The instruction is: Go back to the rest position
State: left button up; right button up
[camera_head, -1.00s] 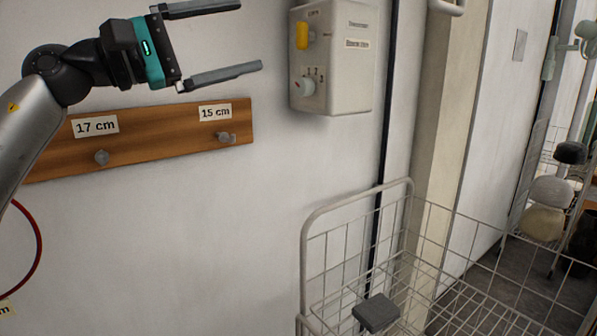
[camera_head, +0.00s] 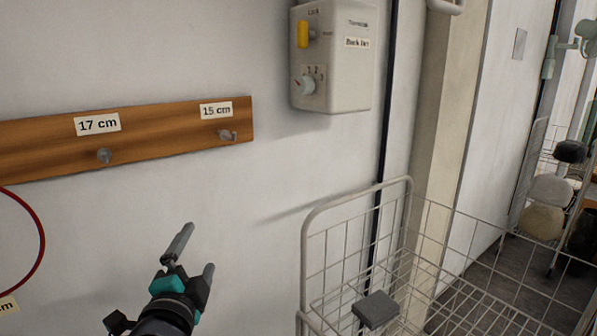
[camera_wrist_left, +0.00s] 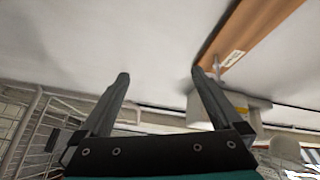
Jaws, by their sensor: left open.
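My left gripper (camera_head: 194,255) is low in the head view, in front of the white wall and below the wooden peg rail (camera_head: 165,150). Its fingers point up and away. The left wrist view shows the two fingers (camera_wrist_left: 160,78) apart with nothing between them. The rail's end also shows at the top right of that view (camera_wrist_left: 262,22). My right gripper is not in view.
A white wire cart (camera_head: 312,235) with a grey block (camera_head: 376,309) stands at the lower right. A control box (camera_head: 340,60) with a yellow switch is on the wall. A red hoop (camera_head: 40,240) hangs at the left edge.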

pick_arm(q)
jog(key=s+f+n+g, duration=0.7)
jog(key=s+f, duration=0.5)
jog(key=f, duration=0.4)
jog(key=s+d+f+n+g+h, duration=0.1)
jog(key=s+f+n+g, duration=0.25)
jog(key=s, duration=0.45)
jog(key=s+d+f+n+g, duration=0.15)
jog(key=s+f+g, duration=0.3)
jog(key=s, duration=0.45)
notch_tip(320, 180, down, 27)
jog(key=s+b, duration=0.2)
jog(key=b, duration=0.4)
jog(key=s+a+f+g+b, duration=0.1)
jog(key=s+f+b, duration=0.1)
jog(key=s+f, duration=0.5)
jog(key=s+a+f+b, duration=0.2)
jog(key=s+f, duration=0.6)
jog(key=f, duration=0.5)
jog(key=shift+s+a+f+g+b, duration=0.2)
jog(key=shift+s+a+g+b, duration=0.15)
jog(key=shift+b, duration=0.25)
